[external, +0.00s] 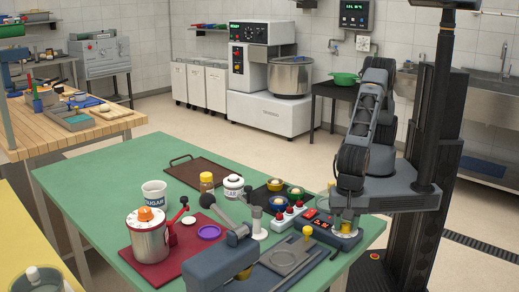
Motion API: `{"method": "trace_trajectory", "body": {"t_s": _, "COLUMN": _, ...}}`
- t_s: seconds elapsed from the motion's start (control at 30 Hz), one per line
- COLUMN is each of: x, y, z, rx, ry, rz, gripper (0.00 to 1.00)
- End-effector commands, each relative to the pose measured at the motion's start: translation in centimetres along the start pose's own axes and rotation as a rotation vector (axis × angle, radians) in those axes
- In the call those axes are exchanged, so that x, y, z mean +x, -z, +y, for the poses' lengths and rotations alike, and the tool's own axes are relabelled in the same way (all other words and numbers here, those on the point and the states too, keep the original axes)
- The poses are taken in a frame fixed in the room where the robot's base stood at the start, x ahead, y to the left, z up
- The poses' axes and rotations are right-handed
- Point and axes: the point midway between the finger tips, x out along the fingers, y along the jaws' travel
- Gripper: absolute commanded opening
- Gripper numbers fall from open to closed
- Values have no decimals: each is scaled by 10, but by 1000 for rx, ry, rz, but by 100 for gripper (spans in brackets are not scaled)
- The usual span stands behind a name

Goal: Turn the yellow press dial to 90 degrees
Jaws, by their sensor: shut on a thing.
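The yellow press dial (347,227) is at the right end of a dark control box (322,225) with red lit displays, near the right edge of the green table. My gripper (346,217) points down over the dial and is shut on it. The fingers and arm hide most of the dial, so its angle cannot be read.
A white strip with red knobs (289,216) stands left of the box. A small yellow-topped piece (308,232), a grey press (225,262) and a dark tray (290,260) are in front. A dark tray with round bowls (276,193) lies behind. The green table (115,176) is clear at its back left.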

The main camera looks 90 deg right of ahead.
Motion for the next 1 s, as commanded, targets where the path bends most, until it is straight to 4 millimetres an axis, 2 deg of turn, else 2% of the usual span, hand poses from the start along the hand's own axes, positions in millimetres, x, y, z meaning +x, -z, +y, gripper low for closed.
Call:
{"method": "trace_trajectory", "body": {"t_s": 0.23, "x": -1, "y": 0, "z": 0, "rx": -1, "ry": 1, "rz": -2, "gripper": 12}}
{"method": "trace_trajectory", "body": {"t_s": 0.27, "x": -1, "y": 0, "z": 0, "rx": -1, "ry": 1, "rz": -2, "gripper": 38}}
{"method": "trace_trajectory", "body": {"t_s": 0.5, "x": 0, "y": 0, "z": 0, "rx": -1, "ry": 0, "rz": -1, "gripper": 61}}
{"method": "trace_trajectory", "body": {"t_s": 0.8, "x": -4, "y": 0, "z": 0, "rx": -1, "ry": 1, "rz": -2, "gripper": 61}}
{"method": "trace_trajectory", "body": {"t_s": 0.87, "x": -9, "y": -1, "z": 0, "rx": -1, "ry": 1, "rz": -4, "gripper": 61}}
{"method": "trace_trajectory", "body": {"t_s": 1.0, "x": -31, "y": -1, "z": 0, "rx": -1, "ry": 2, "rz": -6, "gripper": 61}}
